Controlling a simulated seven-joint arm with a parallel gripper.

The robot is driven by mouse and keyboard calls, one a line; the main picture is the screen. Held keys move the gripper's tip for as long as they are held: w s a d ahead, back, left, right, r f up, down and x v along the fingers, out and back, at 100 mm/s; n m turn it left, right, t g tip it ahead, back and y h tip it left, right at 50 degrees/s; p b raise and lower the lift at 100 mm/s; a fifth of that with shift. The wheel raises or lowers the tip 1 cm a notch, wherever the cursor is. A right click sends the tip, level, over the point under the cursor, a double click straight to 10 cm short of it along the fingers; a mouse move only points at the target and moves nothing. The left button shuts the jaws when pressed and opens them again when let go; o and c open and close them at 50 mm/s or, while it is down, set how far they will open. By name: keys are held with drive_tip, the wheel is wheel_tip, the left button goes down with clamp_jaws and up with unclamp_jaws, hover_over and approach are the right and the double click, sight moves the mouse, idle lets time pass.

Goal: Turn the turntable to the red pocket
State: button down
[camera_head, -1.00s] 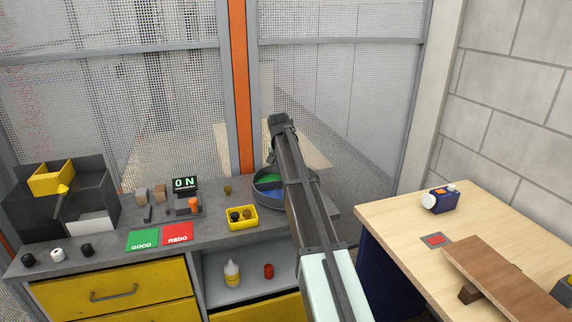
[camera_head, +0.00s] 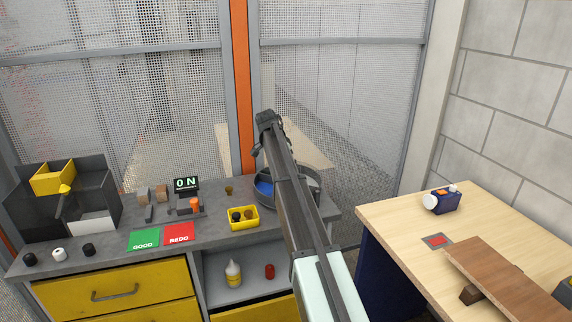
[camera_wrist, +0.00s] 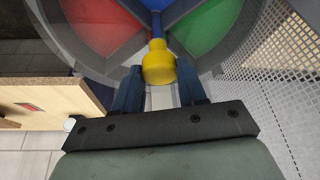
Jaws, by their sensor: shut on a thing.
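The turntable (camera_head: 313,182) is a round grey tray on the bench, partly hidden behind my arm. Its blue pocket (camera_head: 264,187) shows at the left in the head view. In the wrist view the red pocket (camera_wrist: 98,24) is at upper left, the green pocket (camera_wrist: 208,24) at upper right, with a blue part (camera_wrist: 156,4) between them. A yellow knob (camera_wrist: 158,66) on a blue stem sits at the rim. My gripper (camera_wrist: 160,78) has its two fingers on either side of the knob, shut on it. In the head view the fingertips are hidden.
A yellow bin (camera_head: 244,217) with dark pieces stands left of the turntable. Green (camera_head: 144,240) and red (camera_head: 178,234) mats lie farther left. A mesh fence (camera_head: 340,100) rises behind the bench. A wooden table (camera_head: 400,217) stands to the right.

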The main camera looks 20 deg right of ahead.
idle(0.5)
drive_tip(key=c, duration=0.6)
unclamp_jaws()
drive_tip(key=v, duration=1.3)
drive_tip(key=shift+a+r, duration=0.1)
drive_tip(key=shift+r, duration=0.25)
